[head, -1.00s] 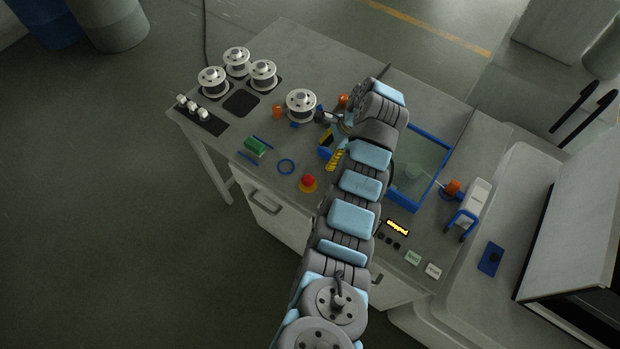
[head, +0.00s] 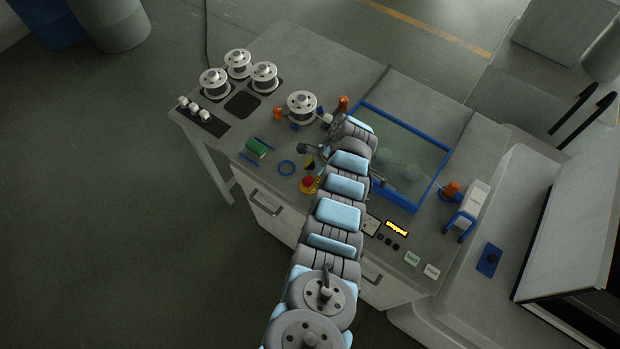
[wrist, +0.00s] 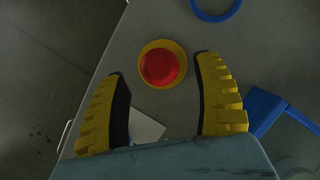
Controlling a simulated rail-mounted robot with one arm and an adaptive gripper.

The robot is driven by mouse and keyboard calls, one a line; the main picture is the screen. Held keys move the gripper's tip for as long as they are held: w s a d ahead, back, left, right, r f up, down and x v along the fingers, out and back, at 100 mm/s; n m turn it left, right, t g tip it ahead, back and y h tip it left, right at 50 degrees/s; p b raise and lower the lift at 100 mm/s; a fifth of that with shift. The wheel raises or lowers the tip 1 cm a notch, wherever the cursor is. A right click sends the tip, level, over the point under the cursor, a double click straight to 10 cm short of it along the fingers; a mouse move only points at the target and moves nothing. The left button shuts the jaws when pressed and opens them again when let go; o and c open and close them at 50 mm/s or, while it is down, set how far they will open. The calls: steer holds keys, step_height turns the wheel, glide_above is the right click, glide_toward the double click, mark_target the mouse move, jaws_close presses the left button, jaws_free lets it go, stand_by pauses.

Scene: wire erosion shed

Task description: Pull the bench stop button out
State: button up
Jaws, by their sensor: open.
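The bench stop button (wrist: 159,68) is a red round cap on a yellow round base. In the wrist view it sits at the upper middle, just beyond and between my fingertips. In the head view the button (head: 308,182) is at the front of the bench, partly hidden by my gripper (head: 309,171) and arm. My gripper (wrist: 160,80) is open, its two yellow ribbed fingers apart and nothing between them. The fingers do not appear to touch the button. The gripper's height above it is hard to tell.
A blue-rimmed tank (head: 444,172) stands to the right. Several spools (head: 301,104) stand at the back left.

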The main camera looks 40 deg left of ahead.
steer(key=shift+x, duration=0.8)
jaws_close()
